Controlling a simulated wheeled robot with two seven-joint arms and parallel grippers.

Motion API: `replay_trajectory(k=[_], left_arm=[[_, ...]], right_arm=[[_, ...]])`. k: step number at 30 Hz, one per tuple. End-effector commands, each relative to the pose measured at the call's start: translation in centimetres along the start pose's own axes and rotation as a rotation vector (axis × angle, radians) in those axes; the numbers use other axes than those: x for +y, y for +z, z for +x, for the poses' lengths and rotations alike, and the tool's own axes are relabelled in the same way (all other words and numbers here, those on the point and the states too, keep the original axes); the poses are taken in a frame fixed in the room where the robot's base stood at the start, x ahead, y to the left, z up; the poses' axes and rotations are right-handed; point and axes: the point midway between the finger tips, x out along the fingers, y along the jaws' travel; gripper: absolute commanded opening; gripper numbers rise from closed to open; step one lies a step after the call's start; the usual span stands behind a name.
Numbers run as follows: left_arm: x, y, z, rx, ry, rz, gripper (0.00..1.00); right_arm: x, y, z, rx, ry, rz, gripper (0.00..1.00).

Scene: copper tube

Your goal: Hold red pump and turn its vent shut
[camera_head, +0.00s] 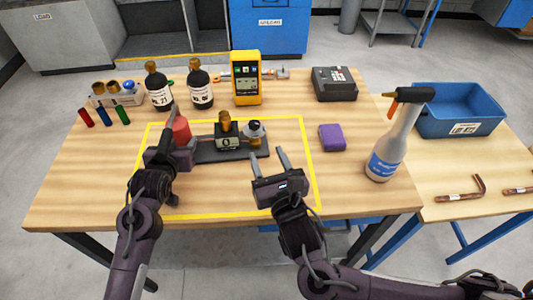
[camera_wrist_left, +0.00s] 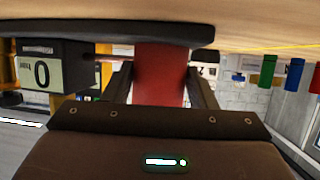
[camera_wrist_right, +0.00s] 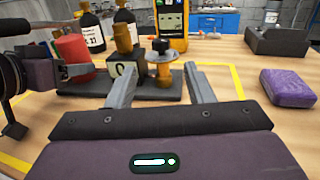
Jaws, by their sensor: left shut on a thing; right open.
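The red pump (camera_head: 181,131) is a red cylinder at the left end of a dark base plate (camera_head: 205,157). My left gripper (camera_wrist_left: 160,85) is shut on it, with one finger on each side in the left wrist view. A black block marked 0 (camera_head: 227,137) with a brass top stands mid-plate. To its right is the vent, a small knob (camera_wrist_right: 161,56) with a pale disc and brass-coloured parts. It also shows in the head view (camera_head: 255,130). My right gripper (camera_head: 268,157) is open and empty, just in front of the knob, its fingers pointing towards it.
A purple block (camera_head: 332,137) lies to the right and a spray bottle (camera_head: 393,135) beyond it. Two dark bottles (camera_head: 200,89) and a yellow meter (camera_head: 246,78) stand behind the plate. The yellow-outlined area right of the plate is clear.

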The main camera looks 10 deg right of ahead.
Motion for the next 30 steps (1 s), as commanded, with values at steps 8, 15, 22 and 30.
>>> replay_trajectory(k=[8, 15, 22, 30], left_arm=[[0.0, -0.1, 0.0, 0.003, 0.000, -0.001, 0.00], [0.0, -0.1, 0.0, 0.003, 0.000, -0.001, 0.00], [0.0, -0.1, 0.0, 0.003, 0.000, -0.001, 0.00], [0.0, -0.1, 0.0, 0.003, 0.000, -0.001, 0.00]], right_arm=[[-0.3, 0.3, 0.6, -0.026, 0.052, -0.011, 0.49], [-2.0, 0.5, 2.2, -0.045, 0.257, -0.019, 0.49], [-3.4, -0.1, 2.9, -0.003, 0.346, -0.003, 0.49], [-2.0, 0.0, 6.7, -0.003, 0.350, 0.001, 0.49]])
